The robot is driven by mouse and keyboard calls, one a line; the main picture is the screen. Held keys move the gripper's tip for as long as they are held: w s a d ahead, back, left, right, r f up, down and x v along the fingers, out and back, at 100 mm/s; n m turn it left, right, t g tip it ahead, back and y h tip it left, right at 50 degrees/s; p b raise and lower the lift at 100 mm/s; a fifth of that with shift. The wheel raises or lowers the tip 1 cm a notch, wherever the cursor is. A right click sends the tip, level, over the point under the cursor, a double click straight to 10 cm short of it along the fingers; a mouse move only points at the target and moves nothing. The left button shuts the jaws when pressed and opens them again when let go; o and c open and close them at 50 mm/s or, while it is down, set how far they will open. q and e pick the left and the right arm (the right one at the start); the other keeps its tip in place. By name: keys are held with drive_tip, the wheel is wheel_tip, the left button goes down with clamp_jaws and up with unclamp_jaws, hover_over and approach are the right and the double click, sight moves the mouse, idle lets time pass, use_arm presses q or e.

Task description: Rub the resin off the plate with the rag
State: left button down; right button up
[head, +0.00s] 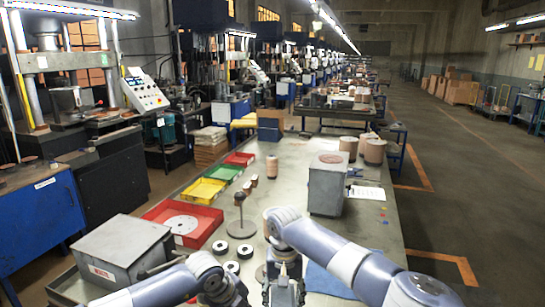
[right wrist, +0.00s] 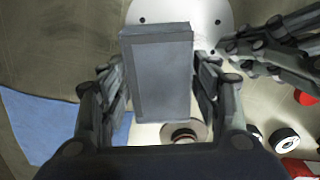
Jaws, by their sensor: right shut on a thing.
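My right gripper (head: 284,282) is over the near part of the bench. In the right wrist view its fingers stand on both sides of a grey rectangular plate (right wrist: 158,75) with sharp edges and a darker band along its top and left. It is shut on that plate. I cannot make out resin on it. A blue cloth, seemingly the rag (head: 326,284), lies flat on the bench right of this gripper. It also shows in the right wrist view (right wrist: 45,125). My left gripper (right wrist: 232,48) is close by and apart from the rag; its opening is unclear.
Black-and-white rings (head: 231,267) and a stand (head: 241,228) are near the left arm. A red tray (head: 150,213) holds a pale disc. A grey box (head: 110,250) stands at the near left, another grey block (head: 327,187) farther right.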

drive_tip(key=shift+f, duration=2.4)
